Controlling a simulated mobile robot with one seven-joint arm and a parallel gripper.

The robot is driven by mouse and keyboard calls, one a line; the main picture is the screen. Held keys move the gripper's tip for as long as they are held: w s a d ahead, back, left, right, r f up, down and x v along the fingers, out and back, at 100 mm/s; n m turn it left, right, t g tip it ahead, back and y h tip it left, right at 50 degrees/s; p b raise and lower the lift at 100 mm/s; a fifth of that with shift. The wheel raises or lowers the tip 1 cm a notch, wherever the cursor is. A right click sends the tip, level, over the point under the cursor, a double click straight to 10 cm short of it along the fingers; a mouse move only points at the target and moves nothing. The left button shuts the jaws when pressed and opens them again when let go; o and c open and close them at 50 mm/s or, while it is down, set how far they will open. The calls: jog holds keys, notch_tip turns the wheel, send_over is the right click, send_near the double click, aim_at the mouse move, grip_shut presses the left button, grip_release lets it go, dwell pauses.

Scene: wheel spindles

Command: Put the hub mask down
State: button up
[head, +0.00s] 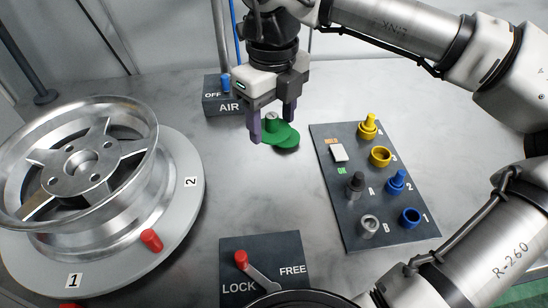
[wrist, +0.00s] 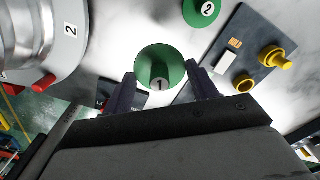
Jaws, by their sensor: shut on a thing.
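In the head view, the held mask largely overlaps the second one. I cannot tell how far the held mask is above the table.
A silver wheel (head: 85,165) rests on a round grey turntable (head: 188,205) at left. A dark board (head: 345,222) with yellow, blue and grey pegs and rings lies at right. An AIR switch box (head: 222,104) stands behind, a LOCK/FREE lever panel (head: 285,250) in front.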

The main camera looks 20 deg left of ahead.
aim_at(273, 173)
notch_tip(273, 173, down, 10)
jog(key=shift+f, duration=0.1)
dwell(0.4)
jog(key=shift+f, duration=0.1)
jog(key=shift+f, duration=0.1)
jog(key=o, duration=1)
jog(key=shift+c, duration=0.2)
notch_tip(273, 173, up, 12)
jog(key=shift+r, duration=0.2)
